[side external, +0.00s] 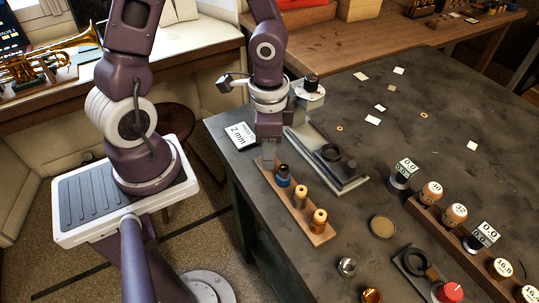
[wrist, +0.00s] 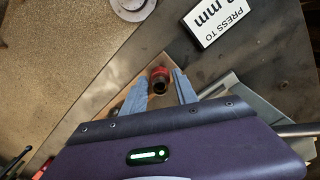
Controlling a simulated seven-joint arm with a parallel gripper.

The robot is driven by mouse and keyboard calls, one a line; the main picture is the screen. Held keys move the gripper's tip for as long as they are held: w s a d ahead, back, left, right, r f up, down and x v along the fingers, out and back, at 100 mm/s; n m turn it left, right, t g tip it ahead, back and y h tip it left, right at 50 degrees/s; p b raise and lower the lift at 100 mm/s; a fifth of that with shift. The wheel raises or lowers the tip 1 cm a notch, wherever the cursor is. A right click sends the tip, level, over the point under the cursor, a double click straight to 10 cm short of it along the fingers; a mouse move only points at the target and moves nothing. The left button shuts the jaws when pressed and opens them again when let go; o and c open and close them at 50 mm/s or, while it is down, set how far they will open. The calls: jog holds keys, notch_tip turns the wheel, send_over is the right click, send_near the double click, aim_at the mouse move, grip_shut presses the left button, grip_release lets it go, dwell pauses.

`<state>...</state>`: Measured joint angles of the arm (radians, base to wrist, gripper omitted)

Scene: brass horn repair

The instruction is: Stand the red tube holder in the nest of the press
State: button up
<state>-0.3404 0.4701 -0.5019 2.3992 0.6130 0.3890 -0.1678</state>
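The red tube holder (wrist: 160,76) shows in the wrist view, with a dark opening in its end. It lies between the two fingers of my gripper (wrist: 162,80), which look open, with a narrow gap at the right finger. In the side view my gripper (side external: 268,155) points down over the far end of a wooden rack (side external: 322,236), and the red holder is hidden there. The press (side external: 335,170), a grey metal base with a dark ring part, stands just right of my gripper. I cannot make out its nest clearly.
A blue-banded holder (side external: 283,178) and two brass-coloured holders (side external: 300,197) stand in the same rack, close to my gripper. A "PRESS TO 2 mm" sign (side external: 240,135) lies at the left; it also shows in the wrist view (wrist: 217,20). Gauges and another rack (side external: 440,222) stand at the right.

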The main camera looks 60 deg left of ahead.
grip_shut()
jog(key=shift+r, duration=3.95)
jog(key=shift+w, duration=0.1)
jog(key=w+d+r, duration=0.1)
jog(key=w+d, duration=0.5)
jog(key=w, duration=0.6)
jog(key=shift+w, duration=0.15)
